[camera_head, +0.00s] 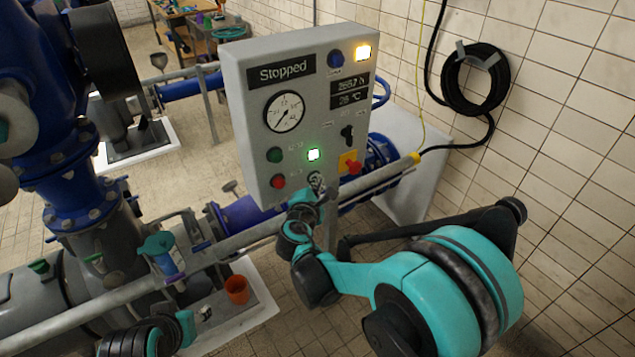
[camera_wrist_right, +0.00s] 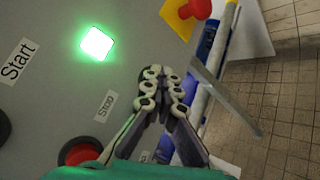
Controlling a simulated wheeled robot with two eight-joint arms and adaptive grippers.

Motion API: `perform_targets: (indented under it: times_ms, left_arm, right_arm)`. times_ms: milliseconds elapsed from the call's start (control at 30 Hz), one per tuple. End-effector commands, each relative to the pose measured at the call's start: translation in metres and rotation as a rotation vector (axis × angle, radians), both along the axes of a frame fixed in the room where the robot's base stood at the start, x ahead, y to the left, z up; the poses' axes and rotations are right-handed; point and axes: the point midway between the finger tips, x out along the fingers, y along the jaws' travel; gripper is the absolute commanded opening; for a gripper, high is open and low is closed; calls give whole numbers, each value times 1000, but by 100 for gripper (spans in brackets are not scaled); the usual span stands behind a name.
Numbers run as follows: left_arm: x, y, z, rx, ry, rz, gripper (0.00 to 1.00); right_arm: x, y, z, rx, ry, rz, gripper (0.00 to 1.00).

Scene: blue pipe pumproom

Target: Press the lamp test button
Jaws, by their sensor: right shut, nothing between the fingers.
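The grey control panel (camera_head: 245,120) stands in the middle of the head view with a "Stopped" display. A blue round button (camera_head: 336,59) sits near its top, beside a lit amber lamp (camera_head: 363,52). The label under the blue button is too small to read, so I cannot tell whether it is the lamp test button. My right gripper (camera_head: 316,186) is at the panel's lower edge, well below the blue button. In the wrist view the right gripper (camera_wrist_right: 160,76) is shut and empty, near the "Stop" label. Part of my left gripper (camera_head: 150,338) shows at the bottom left.
A lit green lamp (camera_head: 313,155), green button (camera_head: 274,155), red button (camera_head: 278,181), black switch (camera_head: 347,134) and red knob on yellow (camera_head: 353,166) share the panel. Pipes run below. A black hose coil (camera_head: 474,78) hangs on the tiled wall at right.

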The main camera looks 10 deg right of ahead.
Motion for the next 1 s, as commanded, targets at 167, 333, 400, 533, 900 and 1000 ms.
perform_targets:
  times_ms: [167, 333, 400, 533, 900, 1000]
  left_arm:
    - [0, 0, 0, 0, 0, 0, 46]
    - [0, 0, 0, 0, 0, 0, 46]
    - [0, 0, 0, 0, 0, 0, 46]
    - [0, 0, -1, 0, 0, 0, 46]
    - [0, 0, 0, 0, 0, 0, 46]
    - [0, 0, 0, 0, 0, 0, 46]
  right_arm:
    - [-2, 0, 0, 0, 0, 1, 0]
    - [-16, -6, 0, 0, 0, 1, 0]
    - [-23, -8, 0, 0, 0, 1, 0]
    - [-37, -13, 0, 0, 0, 0, 0]
    - [-57, -21, 0, 0, 0, 0, 0]
    - [-57, -21, 0, 0, 0, 0, 0]
